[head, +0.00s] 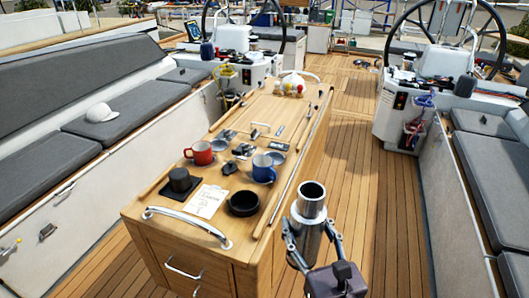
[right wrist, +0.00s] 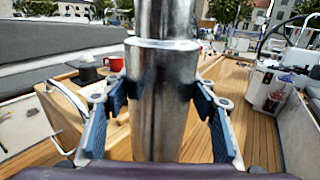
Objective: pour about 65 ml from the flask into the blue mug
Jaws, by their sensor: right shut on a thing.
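The flask (head: 309,222) is a shiny steel cylinder with a narrower neck and a dark round opening at the top. It stands about upright, and it also fills the middle of the right wrist view (right wrist: 163,75). My right gripper (head: 312,240) is shut on the flask, with a blue-padded finger on each side of its body. The flask is in front of and to the right of the table's near end. The blue mug (head: 263,168) stands upright on the wooden table, farther back and left of the flask. The liquid in the flask is hidden. My left gripper is not in view.
Deck to the right is clear.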

